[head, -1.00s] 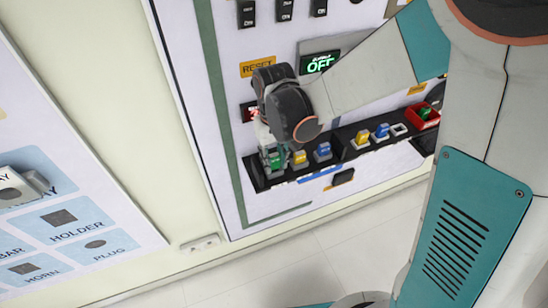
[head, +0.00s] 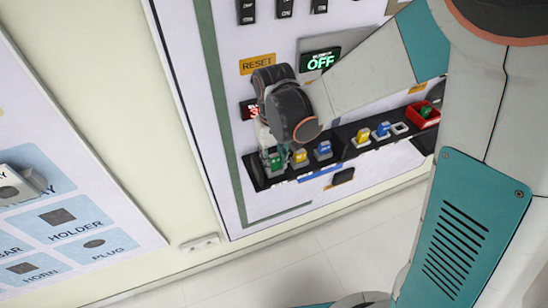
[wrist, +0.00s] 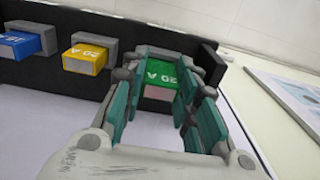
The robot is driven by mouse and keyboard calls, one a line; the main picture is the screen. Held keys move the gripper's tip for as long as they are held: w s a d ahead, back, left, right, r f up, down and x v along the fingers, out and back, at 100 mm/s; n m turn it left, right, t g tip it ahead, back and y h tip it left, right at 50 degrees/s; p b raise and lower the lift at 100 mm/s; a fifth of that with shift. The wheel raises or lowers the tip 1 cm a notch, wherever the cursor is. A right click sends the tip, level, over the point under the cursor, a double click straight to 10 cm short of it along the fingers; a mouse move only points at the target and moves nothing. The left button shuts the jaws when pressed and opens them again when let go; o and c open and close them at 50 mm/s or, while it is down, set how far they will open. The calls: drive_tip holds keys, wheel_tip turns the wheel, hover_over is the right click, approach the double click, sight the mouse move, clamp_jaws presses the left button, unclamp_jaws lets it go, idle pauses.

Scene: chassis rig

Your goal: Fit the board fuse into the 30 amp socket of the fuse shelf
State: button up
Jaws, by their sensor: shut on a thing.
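The green board fuse (wrist: 160,76), its 30 A mark upside down, is at the right end of the dark fuse shelf (wrist: 80,85) in the wrist view. My gripper (wrist: 163,95) has its teal-padded fingers on either side of it and is shut on it. The fuse is at a grey socket (wrist: 208,62); how deep it sits I cannot tell. In the head view the green fuse (head: 276,161) is at the shelf's left end, below my gripper (head: 268,149), partly hidden by the fingers.
A yellow fuse (wrist: 85,58) and a blue fuse (wrist: 20,45) sit along the shelf beside the green one. Further along are another yellow (head: 363,137), another blue (head: 382,131) and an empty socket (head: 400,128). A red bin (head: 424,116) holds something green.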

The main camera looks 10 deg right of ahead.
sight(275, 156)
drive_tip(key=shift+f+b, duration=0.4)
drive_tip(key=shift+f, duration=0.15)
drive_tip(key=o, duration=1)
drive_tip(key=shift+r, duration=0.1)
drive_tip(key=shift+r, duration=3.7)
